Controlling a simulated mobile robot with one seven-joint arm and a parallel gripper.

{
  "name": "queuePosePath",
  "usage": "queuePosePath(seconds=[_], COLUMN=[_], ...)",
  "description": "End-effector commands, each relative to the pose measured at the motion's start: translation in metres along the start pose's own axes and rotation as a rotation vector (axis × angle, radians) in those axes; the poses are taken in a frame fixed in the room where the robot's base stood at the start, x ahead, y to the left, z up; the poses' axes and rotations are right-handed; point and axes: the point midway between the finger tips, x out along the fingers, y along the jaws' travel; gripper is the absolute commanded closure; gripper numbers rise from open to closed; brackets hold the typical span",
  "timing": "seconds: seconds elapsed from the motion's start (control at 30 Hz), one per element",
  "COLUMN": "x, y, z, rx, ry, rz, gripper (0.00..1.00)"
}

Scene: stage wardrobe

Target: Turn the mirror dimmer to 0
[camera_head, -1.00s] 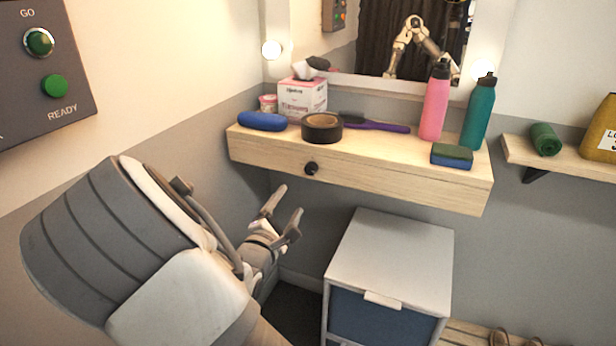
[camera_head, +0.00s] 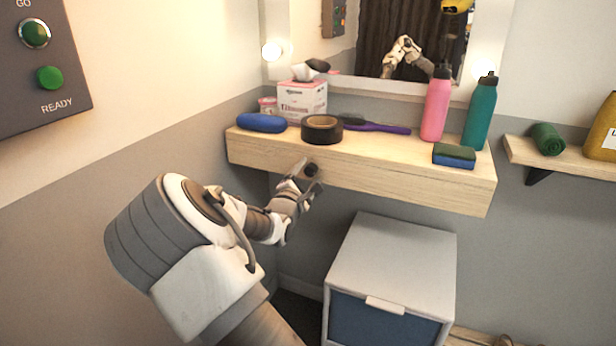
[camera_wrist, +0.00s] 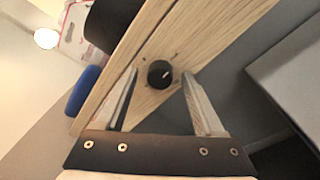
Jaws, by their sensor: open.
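The mirror dimmer is a small black round knob (camera_head: 311,170) on the front face of the wooden shelf (camera_head: 400,182) under the mirror. In the wrist view the knob (camera_wrist: 160,74) shows a short pale mark at its right side. My gripper (camera_head: 309,176) is open at the shelf front, with its fingertips around the knob in the head view. In the wrist view the knob lies between and slightly beyond the two fingers (camera_wrist: 158,80); I cannot tell whether either finger touches it.
On the shelf are a blue case (camera_head: 262,123), black tape roll (camera_head: 321,130), tissue box (camera_head: 303,101), purple brush (camera_head: 375,126), pink bottle (camera_head: 436,105), teal bottle (camera_head: 479,115) and sponge (camera_head: 454,156). A white cabinet (camera_head: 395,255) stands below right. A control panel (camera_head: 40,65) is on the left wall.

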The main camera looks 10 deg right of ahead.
Motion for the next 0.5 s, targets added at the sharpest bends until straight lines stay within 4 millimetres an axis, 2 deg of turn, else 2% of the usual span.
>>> queuePosePath(seconds=[0.1, 0.13, 0.5], x=[-0.0001, -0.0001, -0.0003], y=[0.0, 0.0, 0.0], z=[0.0001, 0.0001, 0.0001], rx=[0.0, 0.0, 0.0], ry=[0.0, 0.0, 0.0], rz=[0.0, 0.0, 0.0], gripper=[0.29, 0.33, 1.0])
